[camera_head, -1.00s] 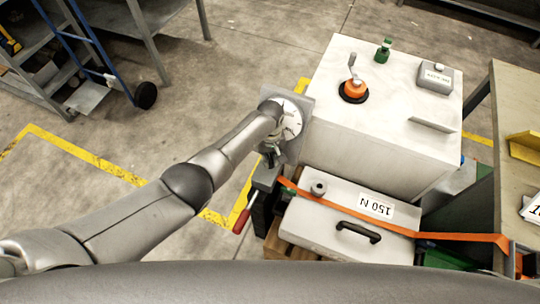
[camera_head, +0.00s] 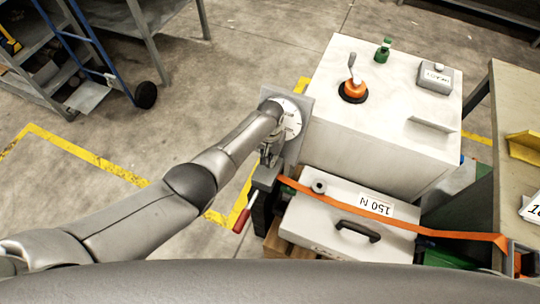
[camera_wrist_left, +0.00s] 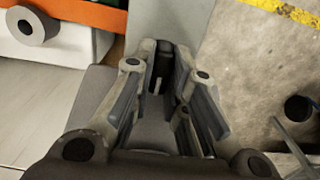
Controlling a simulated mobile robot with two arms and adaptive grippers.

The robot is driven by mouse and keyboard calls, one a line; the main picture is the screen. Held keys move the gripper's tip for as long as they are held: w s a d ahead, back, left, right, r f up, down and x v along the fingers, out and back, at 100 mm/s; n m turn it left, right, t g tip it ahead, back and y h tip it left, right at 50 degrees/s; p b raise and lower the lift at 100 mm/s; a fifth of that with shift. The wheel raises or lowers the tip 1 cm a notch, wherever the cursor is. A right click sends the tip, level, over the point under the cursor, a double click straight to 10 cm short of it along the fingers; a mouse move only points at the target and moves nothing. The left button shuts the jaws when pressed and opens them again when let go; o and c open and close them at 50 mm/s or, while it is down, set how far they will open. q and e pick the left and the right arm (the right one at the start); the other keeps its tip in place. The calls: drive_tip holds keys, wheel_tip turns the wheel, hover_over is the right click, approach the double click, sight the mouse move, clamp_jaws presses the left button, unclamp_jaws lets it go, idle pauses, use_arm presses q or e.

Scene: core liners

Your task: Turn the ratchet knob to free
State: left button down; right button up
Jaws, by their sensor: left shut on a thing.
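My left gripper (camera_head: 268,157) reaches down to the grey ratchet body (camera_head: 266,178) at the end of the orange strap (camera_head: 400,225). In the left wrist view, the gripper (camera_wrist_left: 165,58) has its fingers closed around a small dark piece (camera_wrist_left: 161,76), which looks like the ratchet knob. The knob is mostly hidden by the fingers, and its setting cannot be read. A red-handled lever (camera_head: 241,220) slants down and left from the ratchet body. A white round dial (camera_head: 291,118) sits just behind the gripper, partly covered by my arm. My right gripper is not in view.
The strap crosses a white case (camera_head: 320,230) labelled 150 N, with a black handle. A large white cabinet (camera_head: 385,130) beside it carries an orange knob (camera_head: 353,90) and a green piece (camera_head: 382,52). A bench (camera_head: 505,100) stands right. Open floor lies left.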

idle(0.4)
use_arm(q)
drive_tip(key=c, duration=1.4)
unclamp_jaws()
drive_tip(key=shift+c, duration=0.2)
wheel_tip(320, 180, up, 12)
